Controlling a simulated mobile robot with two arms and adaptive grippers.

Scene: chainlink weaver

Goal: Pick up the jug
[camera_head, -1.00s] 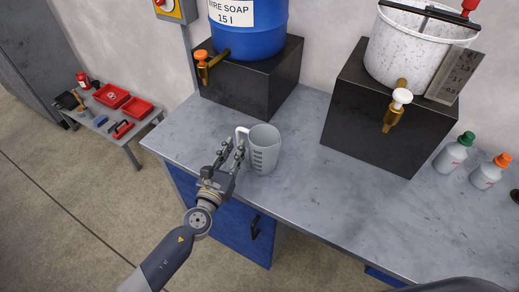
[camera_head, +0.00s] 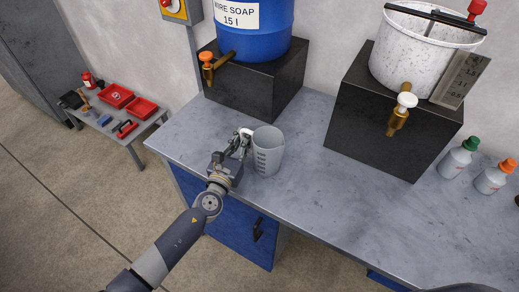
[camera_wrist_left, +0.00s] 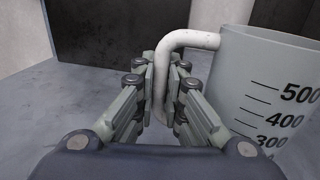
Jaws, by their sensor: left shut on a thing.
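The jug (camera_head: 268,152) is a pale grey measuring jug with dark marks. It stands upright on the grey bench top, near its front edge. My left gripper (camera_head: 243,146) is at the jug's left side, shut on its handle. In the left wrist view the jug (camera_wrist_left: 262,85) fills the right side. Its white handle (camera_wrist_left: 190,40) comes down between the two fingers of my left gripper (camera_wrist_left: 165,95), which hide part of the handle's lower stretch. My right gripper does not show.
A blue soap barrel (camera_head: 251,30) with an orange-knobbed tap sits on a black block (camera_head: 252,88) behind the jug. A speckled white bucket (camera_head: 415,60) stands on another black block (camera_head: 385,120). Two bottles (camera_head: 455,158) stand at the right. The bench right of the jug is clear.

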